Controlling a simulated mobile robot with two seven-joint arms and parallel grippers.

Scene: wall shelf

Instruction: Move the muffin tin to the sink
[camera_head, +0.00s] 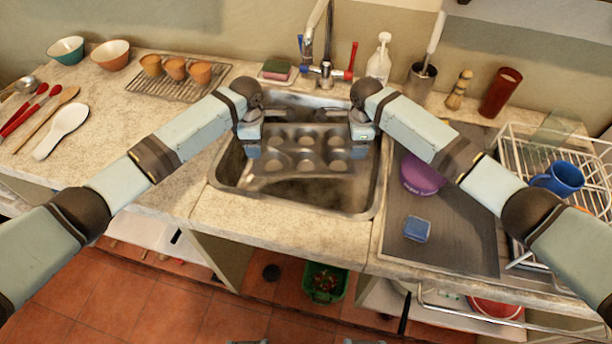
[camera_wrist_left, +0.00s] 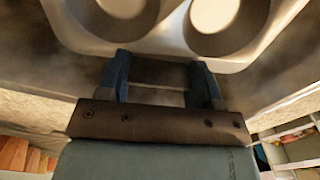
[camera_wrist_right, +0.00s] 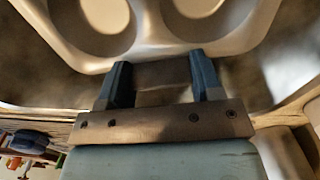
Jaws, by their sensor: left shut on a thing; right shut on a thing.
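The grey metal muffin tin (camera_head: 307,158) is inside the sink basin (camera_head: 290,192), between my two hands. I cannot tell whether it touches the basin floor. My left gripper (camera_head: 254,148) is shut on the tin's left end. In the left wrist view the fingers (camera_wrist_left: 162,70) are at the tin's edge (camera_wrist_left: 160,42), beside two cups. My right gripper (camera_head: 360,148) is shut on the right end. In the right wrist view its fingers (camera_wrist_right: 160,68) are at the tin's edge (camera_wrist_right: 150,50). The exact contact is hard to see.
The tap (camera_head: 327,65) stands behind the sink, with a sponge (camera_head: 277,70) to its left and a soap bottle (camera_head: 380,60) to its right. A purple bowl (camera_head: 422,175) and blue sponge (camera_head: 417,228) are on the drainboard. The counter in front of the sink is clear.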

